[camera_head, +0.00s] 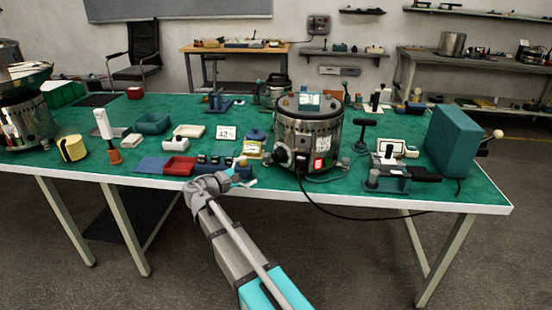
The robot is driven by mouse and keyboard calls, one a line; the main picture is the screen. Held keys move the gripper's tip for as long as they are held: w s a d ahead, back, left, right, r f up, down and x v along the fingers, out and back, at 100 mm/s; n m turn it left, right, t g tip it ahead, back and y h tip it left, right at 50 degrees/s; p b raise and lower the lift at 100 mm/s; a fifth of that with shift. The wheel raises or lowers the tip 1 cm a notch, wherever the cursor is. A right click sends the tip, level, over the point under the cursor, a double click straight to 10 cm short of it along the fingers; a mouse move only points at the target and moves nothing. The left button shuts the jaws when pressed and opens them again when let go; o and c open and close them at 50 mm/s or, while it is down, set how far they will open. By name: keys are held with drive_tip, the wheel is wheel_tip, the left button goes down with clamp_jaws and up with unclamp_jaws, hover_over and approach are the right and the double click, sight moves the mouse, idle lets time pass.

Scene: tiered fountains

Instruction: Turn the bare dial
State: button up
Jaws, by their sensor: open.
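A round metal drum-shaped machine (309,130) stands on the green-topped table, right of the middle. Low on its front-left side is a pale round dial (281,154), with a dark knob-like part (302,162) to its right. Which of these is the bare dial I cannot tell for sure at this size. A red switch (319,165) sits further right on the same machine. My gripper (246,178) is at the table's front edge, left of the machine and apart from the dial. It is small in view, looks open, and holds nothing that I can see.
Small boxes and a red tray (179,167) lie close left of my gripper. A black cable (340,208) hangs over the front edge. A clamp-like device (388,178) and a teal block (452,141) stand to the right. Another metal machine (30,122) stands far left.

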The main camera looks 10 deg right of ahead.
sight(275, 158)
drive_tip(key=x, duration=1.1)
drive_tip(key=shift+w+d, duration=0.2)
drive_tip(key=shift+d, duration=0.15)
drive_tip(key=c, duration=1.1)
